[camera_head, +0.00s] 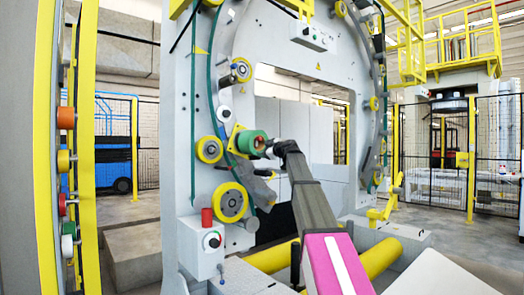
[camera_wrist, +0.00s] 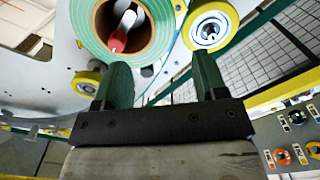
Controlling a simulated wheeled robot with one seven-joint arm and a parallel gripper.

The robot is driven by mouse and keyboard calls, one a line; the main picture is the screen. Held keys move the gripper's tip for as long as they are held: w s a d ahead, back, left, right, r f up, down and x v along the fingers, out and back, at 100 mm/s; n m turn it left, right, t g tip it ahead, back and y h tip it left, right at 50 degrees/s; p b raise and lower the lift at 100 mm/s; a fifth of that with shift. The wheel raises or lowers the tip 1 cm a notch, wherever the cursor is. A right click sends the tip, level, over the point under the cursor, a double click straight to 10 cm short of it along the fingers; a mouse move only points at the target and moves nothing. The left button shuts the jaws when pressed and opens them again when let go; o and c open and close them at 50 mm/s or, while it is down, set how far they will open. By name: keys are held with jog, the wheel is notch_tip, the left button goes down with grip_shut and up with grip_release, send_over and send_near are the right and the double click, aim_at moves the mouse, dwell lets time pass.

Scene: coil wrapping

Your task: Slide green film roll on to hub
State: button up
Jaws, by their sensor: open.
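The green film roll (camera_head: 247,142) is on the grey wrapping ring, at the left side of its opening. In the wrist view the roll (camera_wrist: 82,30) faces me at the top left, with a brown core. A hub (camera_wrist: 120,34) with white and red parts shows inside the core, so the roll sits around it. How far on it is, I cannot tell. My gripper (camera_wrist: 162,78) is open with nothing between its dark green fingers. The left finger overlaps the roll's lower edge in the picture; contact is unclear. In the head view my gripper (camera_head: 270,150) is right beside the roll.
Yellow rollers sit close around the roll, above (camera_head: 242,70), left (camera_head: 209,149) and below (camera_head: 230,202). A control box (camera_head: 201,250) with a red piece on top stands below. A post at far left carries coloured knobs (camera_head: 66,118).

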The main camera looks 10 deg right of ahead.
jog(key=shift+c, duration=0.3)
jog(key=shift+r, duration=0.1)
jog(key=c, duration=1)
jog(key=shift+w+r+m, duration=0.1)
jog(key=shift+r+m, duration=0.05)
jog(key=shift+m, duration=0.35)
grip_shut()
jog(key=m, duration=1.5)
send_near(256, 136)
jog(key=w, duration=0.1)
jog(key=shift+x, duration=3.25)
jog(key=shift+s+a, duration=0.15)
